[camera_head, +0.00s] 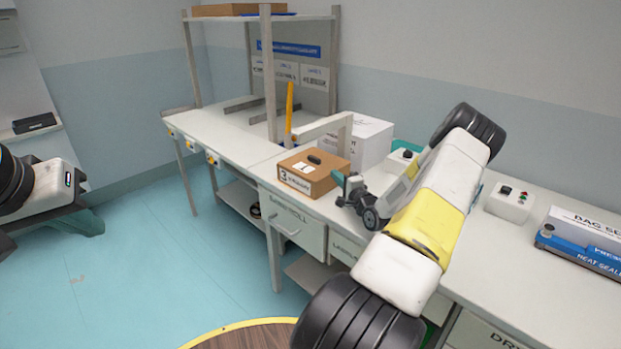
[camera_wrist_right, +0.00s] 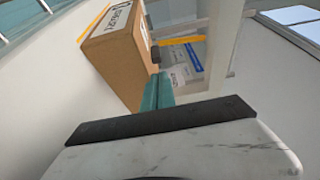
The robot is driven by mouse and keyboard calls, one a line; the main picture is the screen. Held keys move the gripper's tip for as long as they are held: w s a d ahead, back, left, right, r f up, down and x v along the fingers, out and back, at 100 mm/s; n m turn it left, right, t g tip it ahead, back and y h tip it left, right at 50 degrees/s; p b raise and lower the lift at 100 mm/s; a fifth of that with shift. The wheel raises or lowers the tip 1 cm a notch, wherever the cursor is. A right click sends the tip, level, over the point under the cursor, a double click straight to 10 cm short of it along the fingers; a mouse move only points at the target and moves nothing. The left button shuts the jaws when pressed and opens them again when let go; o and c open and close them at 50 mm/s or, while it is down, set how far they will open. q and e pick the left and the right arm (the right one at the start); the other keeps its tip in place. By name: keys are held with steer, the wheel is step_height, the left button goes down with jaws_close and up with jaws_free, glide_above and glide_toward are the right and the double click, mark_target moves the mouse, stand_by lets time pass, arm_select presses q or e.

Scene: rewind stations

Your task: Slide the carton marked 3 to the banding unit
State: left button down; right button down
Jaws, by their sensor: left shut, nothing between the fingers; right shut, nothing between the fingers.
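The brown carton marked 3 (camera_head: 308,180) sits on the bench near its front edge, with a dark handle slot and a white label on top. It also shows in the right wrist view (camera_wrist_right: 122,60). My right gripper (camera_head: 340,184) is shut and empty at the carton's right side; its teal fingers (camera_wrist_right: 157,92) are at or very close to the carton, and I cannot tell if they touch. A pale arch-shaped frame (camera_head: 322,126), possibly the banding unit, stands just behind the carton. My left gripper (camera_head: 92,222) is shut and empty at the far left, over the floor.
A white box (camera_head: 368,145) stands behind the carton. A yellow upright (camera_head: 289,112) and shelf posts stand at the back left. The bench to the left (camera_head: 228,133) is mostly clear. A control box (camera_head: 511,202) and a blue-and-white sealer (camera_head: 585,240) are at the right.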

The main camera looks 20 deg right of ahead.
mark_target(324, 182)
steer(key=f, duration=0.4)
steer(key=shift+w+a, duration=0.1)
steer(key=shift+a, duration=0.1)
steer(key=shift+w+a+r, duration=0.15)
steer(key=shift+w+a, duration=0.15)
steer(key=shift+w, duration=0.05)
steer(key=shift+w+a, duration=0.85)
steer(key=shift+a, duration=0.05)
